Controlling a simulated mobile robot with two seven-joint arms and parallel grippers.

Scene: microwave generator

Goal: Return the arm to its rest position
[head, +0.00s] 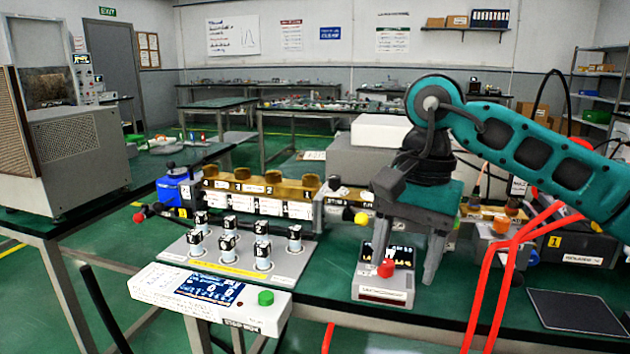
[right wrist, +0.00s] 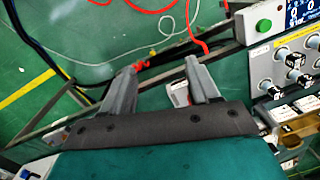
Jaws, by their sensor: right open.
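My right arm comes in from the right edge of the head view, teal and bent at a joint. My right gripper (head: 404,272) points down, its two grey fingers apart with nothing held between them. In the head view it hangs in front of a small grey box with a red button (head: 385,298), partly hiding it. The right wrist view also shows the right gripper (right wrist: 161,68) with both fingers spread. Whether the fingers touch the small box cannot be told. My left arm and gripper are not in view.
A panel of several black-and-white knobs (head: 208,262) and a white control box with a screen (head: 210,298) lie left of the gripper. A brass-topped waveguide assembly (head: 262,190) stands behind. Red cables (head: 495,275) and a dark pad (head: 577,312) are to the right.

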